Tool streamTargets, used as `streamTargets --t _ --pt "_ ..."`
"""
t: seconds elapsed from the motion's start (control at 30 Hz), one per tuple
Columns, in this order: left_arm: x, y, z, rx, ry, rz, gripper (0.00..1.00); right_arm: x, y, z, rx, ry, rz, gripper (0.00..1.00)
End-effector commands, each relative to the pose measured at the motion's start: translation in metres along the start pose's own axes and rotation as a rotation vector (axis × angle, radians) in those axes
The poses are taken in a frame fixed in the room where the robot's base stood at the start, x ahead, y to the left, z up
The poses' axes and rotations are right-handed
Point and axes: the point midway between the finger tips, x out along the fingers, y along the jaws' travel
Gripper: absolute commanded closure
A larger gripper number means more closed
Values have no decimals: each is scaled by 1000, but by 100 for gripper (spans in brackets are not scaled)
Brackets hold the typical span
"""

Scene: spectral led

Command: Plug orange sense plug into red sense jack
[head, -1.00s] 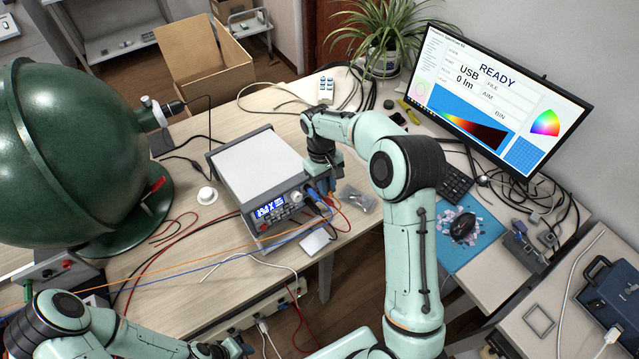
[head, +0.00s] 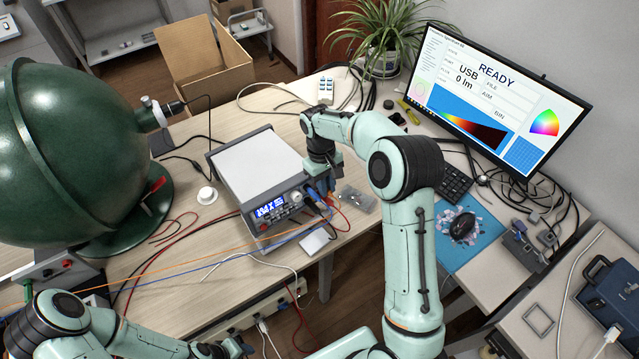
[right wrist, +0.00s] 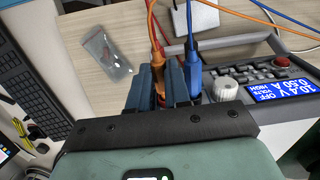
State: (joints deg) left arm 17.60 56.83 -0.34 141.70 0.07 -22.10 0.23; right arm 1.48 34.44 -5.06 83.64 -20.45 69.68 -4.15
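My right gripper (head: 320,184) is at the front right corner of the grey power supply (head: 258,170). In the right wrist view its fingers (right wrist: 160,88) are closed around the orange plug (right wrist: 157,58), whose orange cable leads off toward the top. A blue plug (right wrist: 194,75) sits right beside the fingers, at the supply's front panel. A bit of red shows low between the fingers; the red sense jack itself is mostly hidden, and I cannot tell how deep the orange plug sits. My left arm is at the bottom left of the head view; its fingertips are not clearly seen.
Red and black leads also run from the supply's front. A clear bag (head: 357,199) lies right of the gripper, and a white card (head: 315,241) lies in front of the supply. The large green sphere (head: 75,150) fills the left. The monitor (head: 495,95) stands at right.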

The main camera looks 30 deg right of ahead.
Motion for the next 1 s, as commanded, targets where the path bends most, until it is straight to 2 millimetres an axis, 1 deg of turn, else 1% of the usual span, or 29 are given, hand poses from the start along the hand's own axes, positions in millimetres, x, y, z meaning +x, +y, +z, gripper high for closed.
streamTargets --t 0.03,0.07,0.1,0.37,0.47,0.57,0.8,0.9,1.0 --pt "0 0 0 0 0 0 57 0 -1 -2 -2 8 -1 70" --pt "0 0 0 0 0 0 57 0 -1 -2 -2 7 -1 60" --pt "0 0 0 0 0 0 57 0 -1 -2 -2 7 -1 53" --pt "0 0 0 0 0 0 57 -1 -2 -2 -3 6 -3 53" --pt "0 0 0 0 -1 0 57 -8 -2 -2 -3 8 -2 53" --pt "1 -1 1 -1 -1 -1 57 -23 -2 -3 -3 10 -2 53" --pt "0 0 0 0 0 0 57 -78 0 -2 -2 11 -1 53" --pt "0 0 0 0 0 0 57 -99 0 -2 -1 10 0 53" --pt "0 0 0 0 0 0 57 -115 1 -2 0 8 0 53"
